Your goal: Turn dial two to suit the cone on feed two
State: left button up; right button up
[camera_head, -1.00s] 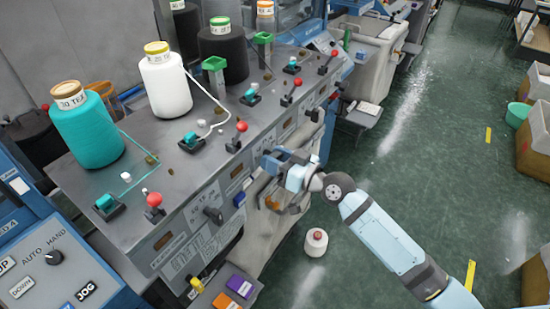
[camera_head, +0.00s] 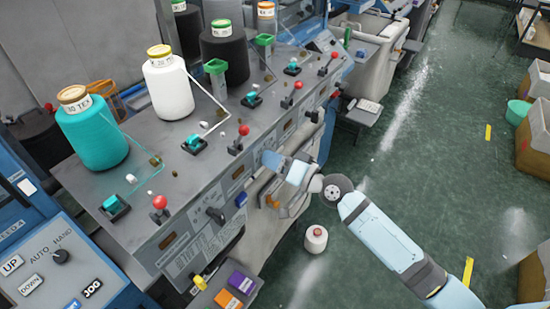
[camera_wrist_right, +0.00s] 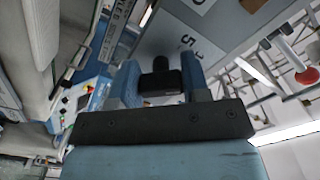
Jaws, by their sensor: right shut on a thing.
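A white cone (camera_head: 168,88) stands on the machine top between a teal cone (camera_head: 92,135) and a black cone (camera_head: 224,52). Their label print is too small to read surely. My right gripper (camera_head: 272,160) is at the front panel below the white cone. In the right wrist view its two blue fingers are shut on a black dial knob (camera_wrist_right: 160,77), which sits between them against the grey panel with printed digits. The head view hides this knob behind the gripper. Another black dial (camera_head: 214,214) shows uncovered on the panel further left. My left gripper is out of view.
Red-knobbed levers (camera_head: 159,203) and teal clips (camera_head: 194,143) line the machine top above the panel. A button box (camera_head: 236,287) juts out low at the front. A small cone (camera_head: 316,239) stands on the green floor.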

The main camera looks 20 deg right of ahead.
jog(key=shift+m, duration=0.3)
jog(key=o, duration=0.9)
jog(key=b+v, duration=0.4)
jog(key=v, duration=0.9)
jog(key=shift+s+d, duration=0.25)
jog(key=shift+s, duration=0.05)
jog(key=s+a+f+n+g+h+p, duration=0.1)
jog(key=s+f+h, duration=0.1)
jog(key=s+f, duration=0.2)
jog(key=s+a+f+n+g+h+p, duration=0.1)
jog(key=s+f, duration=0.4)
jog(key=f, duration=0.6)
jog(key=s+a+f+n+g+h+p, duration=0.1)
jog(key=s+a+f+n+h+p, duration=0.1)
jog(key=f, duration=0.5)
jog(key=shift+s+a+f+n+h, duration=0.2)
jog(key=shift+s+n+h, duration=0.15)
jog(key=shift+s+h, duration=0.35)
jog(key=shift+s+a+f+n+h, duration=0.15)
jog(key=shift+s+a+n+h, duration=0.15)
jog(key=shift+s+h, duration=0.4)
